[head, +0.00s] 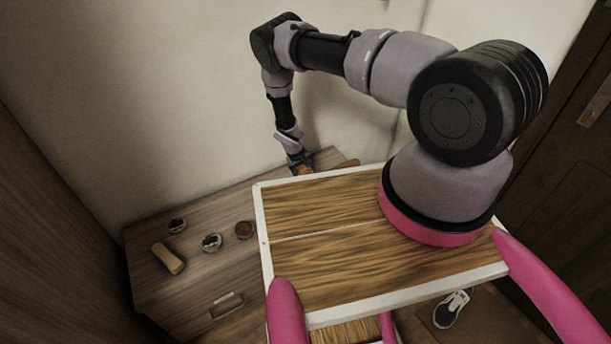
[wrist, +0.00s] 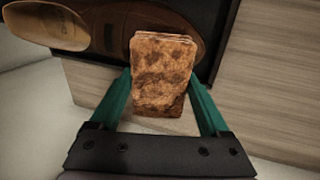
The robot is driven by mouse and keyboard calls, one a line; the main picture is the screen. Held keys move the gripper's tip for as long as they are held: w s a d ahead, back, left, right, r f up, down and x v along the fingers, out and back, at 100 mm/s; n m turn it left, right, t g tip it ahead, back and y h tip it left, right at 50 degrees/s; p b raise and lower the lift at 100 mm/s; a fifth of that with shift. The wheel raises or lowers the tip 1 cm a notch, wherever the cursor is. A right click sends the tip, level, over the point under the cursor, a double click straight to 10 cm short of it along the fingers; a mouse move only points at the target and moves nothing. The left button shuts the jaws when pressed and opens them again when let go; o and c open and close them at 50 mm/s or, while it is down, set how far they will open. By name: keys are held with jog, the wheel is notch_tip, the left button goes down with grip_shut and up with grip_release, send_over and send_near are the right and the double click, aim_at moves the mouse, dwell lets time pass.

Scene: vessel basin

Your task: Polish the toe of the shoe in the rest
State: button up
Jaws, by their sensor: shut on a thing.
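My gripper (head: 299,160) is over the far end of the wooden cabinet. In the wrist view its green fingers (wrist: 160,80) are shut on a mottled brown folded cloth or pad (wrist: 160,62). The same orange-brown pad shows small in the head view (head: 302,170). Behind the pad in the wrist view lies what looks like a dark brown shoe (wrist: 203,38), with a tan inside (wrist: 45,25) bearing faint print, over a dark surface. The pad covers part of it. I cannot tell whether pad and shoe touch. In the head view my arm and the wooden board hide most of that spot.
On the cabinet top (head: 195,200) stand a dark tin (head: 177,225), a tin with dark and light contents (head: 211,242), a brown tin (head: 244,230) and a tan block or brush (head: 167,258). A wall is close behind. A dark sneaker (head: 450,309) is on the floor.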

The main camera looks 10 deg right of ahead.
jog(key=shift+v, duration=2.75)
jog(key=shift+v, duration=1.5)
